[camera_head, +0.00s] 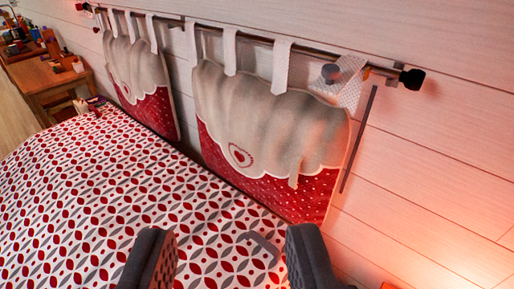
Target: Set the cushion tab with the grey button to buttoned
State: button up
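Two red and cream cushions hang by white tabs from a dark rod on the wall. The nearer cushion (262,115) has a heart patch and a scalloped cream flap. Its rightmost tab (348,88) sits askew at the rod's right end, spread wider than the other tabs. A dark grey round piece (330,72), apparently the grey button, shows at that tab's left edge. I cannot tell whether the tab is fastened. My gripper (228,262) is open and empty at the bottom of the picture, over the bed and well below the tab. Its two dark fingers stand wide apart.
The rod (262,41) ends in a black knob (412,79) at the right. A bed with a patterned cover (120,190) fills the lower left. A small grey piece (262,243) shows between my fingers. A wooden desk (40,75) with clutter stands far left.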

aim_at(334, 77)
jog(key=z, duration=0.65)
jog(key=i, duration=0.45)
jog(key=u, duration=0.35)
